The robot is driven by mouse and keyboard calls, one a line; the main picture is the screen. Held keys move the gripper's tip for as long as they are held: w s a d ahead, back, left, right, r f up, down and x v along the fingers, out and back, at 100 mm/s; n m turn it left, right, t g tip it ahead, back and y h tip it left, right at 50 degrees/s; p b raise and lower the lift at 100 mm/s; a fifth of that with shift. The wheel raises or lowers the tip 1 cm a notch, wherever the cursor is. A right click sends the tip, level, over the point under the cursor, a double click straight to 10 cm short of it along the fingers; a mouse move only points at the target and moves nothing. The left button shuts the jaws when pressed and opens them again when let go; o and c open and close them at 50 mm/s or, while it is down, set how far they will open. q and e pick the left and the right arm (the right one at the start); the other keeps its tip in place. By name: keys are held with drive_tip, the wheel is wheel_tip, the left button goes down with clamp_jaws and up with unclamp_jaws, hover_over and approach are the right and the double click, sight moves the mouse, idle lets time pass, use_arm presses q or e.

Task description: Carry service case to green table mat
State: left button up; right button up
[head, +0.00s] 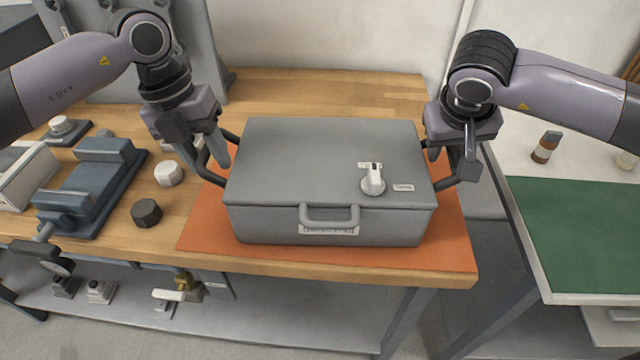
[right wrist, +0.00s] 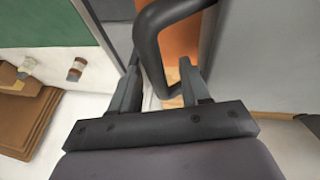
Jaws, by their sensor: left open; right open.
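The grey service case (head: 290,160) lies flat and closed on an orange mat (head: 205,235) on the wooden workbench. It has a front handle, and dark loop handles at its left and right sides. My left gripper (head: 213,158) is open at the left side handle. My right gripper (head: 456,160) is open at the right side handle. In the right wrist view, the dark handle (right wrist: 147,50) passes between the open fingers of my right gripper (right wrist: 160,88); contact cannot be told. The green table mat (head: 585,235) lies on the white table at the right.
A small white-and-grey fitting (head: 373,180) sits on the case lid. A blue-grey fixture (head: 90,185), a dark hexagonal knob (head: 146,213) and a white knob (head: 168,173) stand left of the case. A gap separates the tables.

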use_arm(q)
drive_tip(key=shift+f, duration=0.1)
use_arm(e)
drive_tip(key=shift+f, duration=0.1)
use_arm(q)
drive_tip(key=c, duration=0.8)
use_arm(e)
drive_tip(key=c, duration=0.8)
clamp_jaws()
drive_tip(key=shift+w, duration=0.1)
